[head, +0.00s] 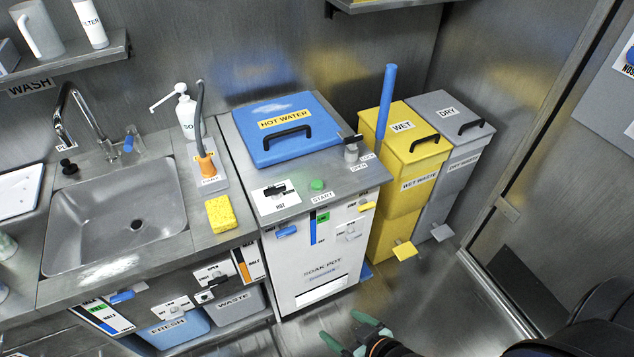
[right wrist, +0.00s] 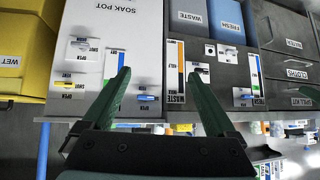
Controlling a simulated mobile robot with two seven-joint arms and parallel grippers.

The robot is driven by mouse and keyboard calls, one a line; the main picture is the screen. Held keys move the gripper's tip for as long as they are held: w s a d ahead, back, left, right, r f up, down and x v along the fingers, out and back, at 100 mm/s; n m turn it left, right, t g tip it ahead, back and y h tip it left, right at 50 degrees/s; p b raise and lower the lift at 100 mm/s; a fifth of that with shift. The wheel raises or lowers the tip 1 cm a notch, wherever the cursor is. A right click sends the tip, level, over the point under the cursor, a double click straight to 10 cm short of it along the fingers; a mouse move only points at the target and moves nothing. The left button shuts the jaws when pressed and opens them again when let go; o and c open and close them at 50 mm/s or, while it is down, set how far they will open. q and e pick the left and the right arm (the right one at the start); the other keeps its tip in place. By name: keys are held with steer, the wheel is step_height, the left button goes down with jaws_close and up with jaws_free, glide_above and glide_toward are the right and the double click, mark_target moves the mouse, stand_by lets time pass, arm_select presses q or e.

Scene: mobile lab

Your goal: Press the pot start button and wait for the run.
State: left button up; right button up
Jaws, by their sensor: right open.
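The soak pot (head: 316,268) is a white-fronted unit with a steel top and a closed blue lid marked HOT WATER (head: 280,145). The green start button (head: 317,185) sits on the top near the front edge, behind the START label. My right gripper (head: 343,332) is low at the bottom of the head view, in front of and below the pot, apart from the button. In the right wrist view its green fingers (right wrist: 158,70) are spread and empty, with the pot's front panel (right wrist: 118,25) beyond them. The button is not seen there. My left gripper is not in view.
A black knob labelled HOT (head: 278,189) lies left of the button. A yellow sponge (head: 221,214) and sink (head: 118,217) are further left. Yellow WET (head: 408,165) and grey DRY (head: 450,125) bins stand right, with pedals (head: 405,251). The floor in front is clear.

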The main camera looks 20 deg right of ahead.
jaws_close()
stand_by(0.5)
stand_by(0.9)
